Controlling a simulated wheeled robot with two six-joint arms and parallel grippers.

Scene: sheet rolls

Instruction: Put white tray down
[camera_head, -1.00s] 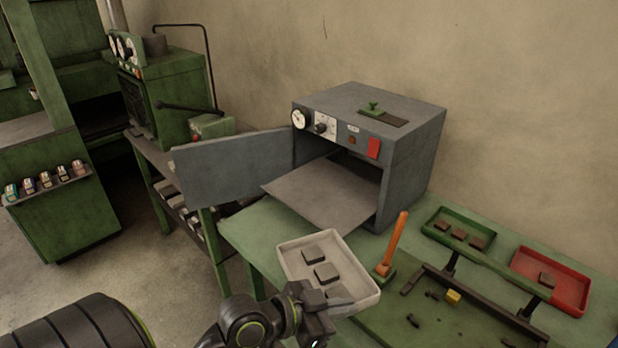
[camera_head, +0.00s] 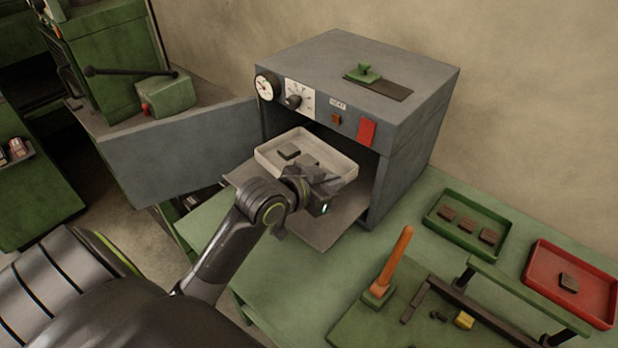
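The white tray (camera_head: 343,154) is at the mouth of the grey oven, over its pulled-out shelf (camera_head: 338,222). It holds several dark square pieces (camera_head: 289,152). I cannot tell whether the tray touches the shelf. My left gripper (camera_head: 322,192) is at the tray's near edge. Its fingers are mostly hidden by the wrist, so their grip on the rim is not clear. My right gripper is out of view.
The grey oven (camera_head: 416,130) has its door (camera_head: 180,150) swung open to the left. A green tray (camera_head: 442,235), a red tray (camera_head: 540,281) and an orange-handled tool (camera_head: 391,262) are on the green table to the right.

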